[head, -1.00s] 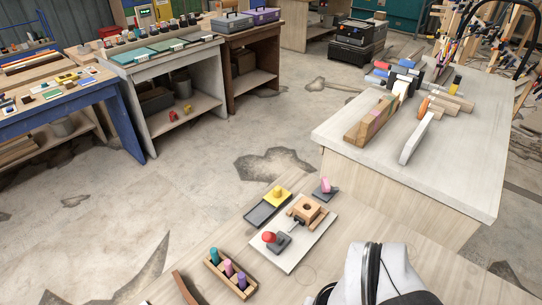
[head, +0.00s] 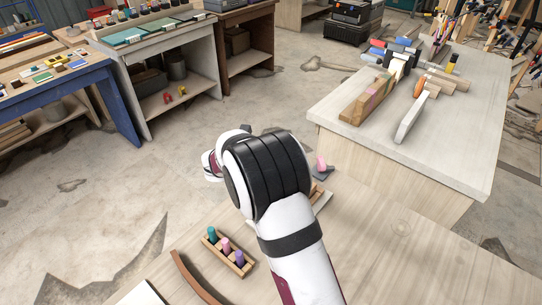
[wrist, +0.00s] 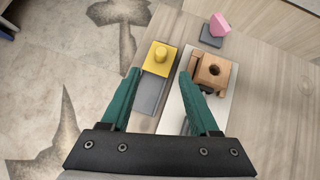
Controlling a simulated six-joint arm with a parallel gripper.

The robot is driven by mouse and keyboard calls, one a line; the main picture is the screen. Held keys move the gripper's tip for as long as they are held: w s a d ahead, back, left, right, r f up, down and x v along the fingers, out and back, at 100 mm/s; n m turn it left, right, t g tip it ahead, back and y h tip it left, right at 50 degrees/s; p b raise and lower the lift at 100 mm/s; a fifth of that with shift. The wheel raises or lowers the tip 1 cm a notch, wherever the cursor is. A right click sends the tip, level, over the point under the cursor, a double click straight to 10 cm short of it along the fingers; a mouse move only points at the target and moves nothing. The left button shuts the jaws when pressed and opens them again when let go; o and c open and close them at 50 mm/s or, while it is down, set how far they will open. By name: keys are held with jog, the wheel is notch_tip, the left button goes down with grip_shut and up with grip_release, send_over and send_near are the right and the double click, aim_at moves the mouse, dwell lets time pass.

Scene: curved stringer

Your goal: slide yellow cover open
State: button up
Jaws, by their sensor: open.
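The yellow cover (wrist: 162,58), with a round yellow knob on top, sits at the far end of a dark grey tray (wrist: 149,95) in the wrist view. The near part of the tray is uncovered. My gripper (wrist: 159,74) is open and empty, its teal fingers apart. In the picture, the fingertips lie to either side of the tray, just nearer than the cover; their height above it I cannot tell. In the head view my arm hides the cover, the tray and the gripper fingers.
A wooden block with a hole (wrist: 213,73) stands on a white board (wrist: 194,127) close to the right finger. A pink piece (wrist: 220,25) on a grey base is beyond it. A rack of coloured pegs (head: 229,252) and a curved brown strip (head: 194,277) lie nearer.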

jog(key=x, duration=1.3)
jog(key=shift+w+d+f, duration=0.1)
jog(key=shift+d+f, duration=0.15)
grip_shut()
dwell(0.5)
